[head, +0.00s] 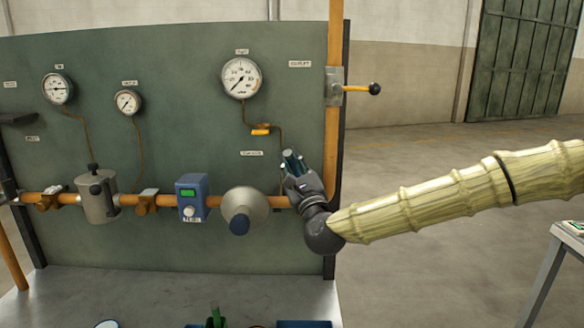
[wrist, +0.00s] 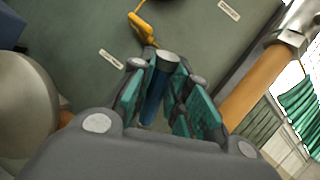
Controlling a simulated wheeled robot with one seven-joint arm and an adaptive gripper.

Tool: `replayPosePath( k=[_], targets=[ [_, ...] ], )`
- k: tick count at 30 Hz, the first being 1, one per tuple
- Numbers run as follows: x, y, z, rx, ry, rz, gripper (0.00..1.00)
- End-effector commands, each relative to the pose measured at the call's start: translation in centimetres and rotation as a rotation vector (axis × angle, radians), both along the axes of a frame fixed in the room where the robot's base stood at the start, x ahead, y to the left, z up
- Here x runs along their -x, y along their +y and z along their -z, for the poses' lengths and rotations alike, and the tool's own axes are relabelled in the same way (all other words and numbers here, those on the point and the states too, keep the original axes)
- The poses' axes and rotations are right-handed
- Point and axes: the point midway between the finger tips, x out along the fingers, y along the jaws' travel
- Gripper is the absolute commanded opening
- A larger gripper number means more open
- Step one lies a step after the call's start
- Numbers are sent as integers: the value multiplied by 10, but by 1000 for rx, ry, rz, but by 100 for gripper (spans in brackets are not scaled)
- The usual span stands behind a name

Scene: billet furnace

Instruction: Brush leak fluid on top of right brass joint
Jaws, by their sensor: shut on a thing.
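My gripper (head: 293,162) is in front of the panel's right part, over the pipe's right bend. In the wrist view, its teal-padded fingers (wrist: 166,74) are shut on a blue cylindrical thing with a grey round end (wrist: 153,106). I cannot tell whether this is the brush; no bristles show. Two brass-coloured joints sit on the orange pipe: one at left (head: 48,200) and one further right (head: 147,201), between the grey pot and the blue box. My gripper is well to the right of both. Any joint behind my gripper is hidden. No fluid is visible.
The green panel (head: 190,110) carries gauges, a blue box (head: 192,197), a round grey regulator (head: 243,207) left of my gripper and a lever valve (head: 357,88) above right. A steel bench (head: 80,300) below holds a green item (head: 215,316) and a blue tray (head: 304,324).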

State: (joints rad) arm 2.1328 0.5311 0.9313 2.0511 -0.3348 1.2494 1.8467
Motion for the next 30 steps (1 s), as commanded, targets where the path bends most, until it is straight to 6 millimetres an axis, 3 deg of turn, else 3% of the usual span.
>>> replayPosePath(
  k=[16,30],
  targets=[
    [0,0,-43,-1,-2,1,0],
    [0,0,-49,-1,-2,0,0]
  ],
)
